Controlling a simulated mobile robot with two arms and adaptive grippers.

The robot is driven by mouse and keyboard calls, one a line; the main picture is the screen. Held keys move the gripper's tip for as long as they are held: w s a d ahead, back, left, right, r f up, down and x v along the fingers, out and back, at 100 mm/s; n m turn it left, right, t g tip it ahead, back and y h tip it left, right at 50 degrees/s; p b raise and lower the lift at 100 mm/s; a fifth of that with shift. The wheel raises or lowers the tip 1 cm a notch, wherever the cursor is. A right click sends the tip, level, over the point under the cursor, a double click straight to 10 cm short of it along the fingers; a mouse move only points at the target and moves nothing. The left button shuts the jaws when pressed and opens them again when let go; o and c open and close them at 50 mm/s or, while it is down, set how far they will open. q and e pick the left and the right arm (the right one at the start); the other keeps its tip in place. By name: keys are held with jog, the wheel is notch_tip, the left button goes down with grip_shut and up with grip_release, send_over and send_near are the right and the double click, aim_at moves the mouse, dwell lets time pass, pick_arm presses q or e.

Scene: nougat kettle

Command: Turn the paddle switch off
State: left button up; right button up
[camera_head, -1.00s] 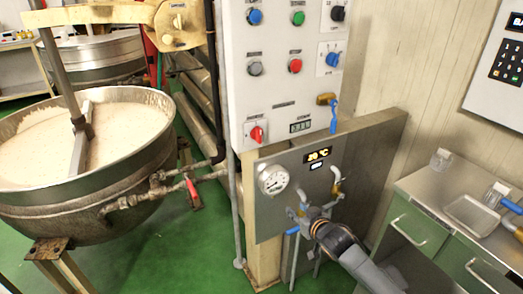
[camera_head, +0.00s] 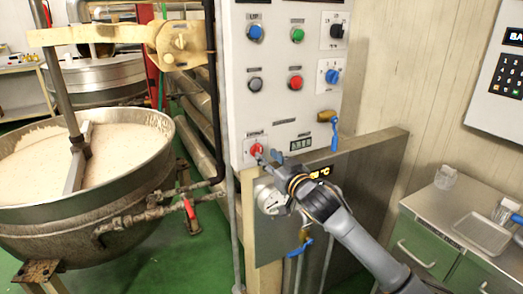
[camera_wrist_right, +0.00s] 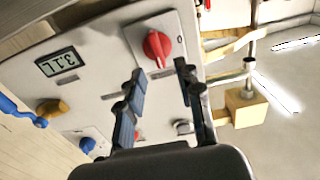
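A red rotary switch knob (camera_head: 256,149) sits on a small plate at the lower left of the white control panel (camera_head: 285,105). I cannot read its label, so I cannot tell for sure that it is the paddle switch. My right gripper (camera_head: 268,156) is just in front of it, slightly to its right. In the right wrist view the red knob (camera_wrist_right: 157,46) lies just beyond the gap between the two fingers (camera_wrist_right: 160,72). The fingers are apart, with nothing between the tips; no contact shows. My left gripper is not in view.
Other knobs and buttons, including a blue selector (camera_head: 332,76) and a red button (camera_head: 295,82), are above. The display (camera_wrist_right: 66,61) is beside the red knob. A large kettle (camera_head: 95,190) stands left. A green-fronted counter (camera_head: 470,205) stands right.

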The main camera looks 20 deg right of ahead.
aim_at(261, 150)
jog(key=w, duration=0.4)
jog(key=shift+w+a, duration=0.2)
jog(key=shift+w, duration=0.2)
grip_shut()
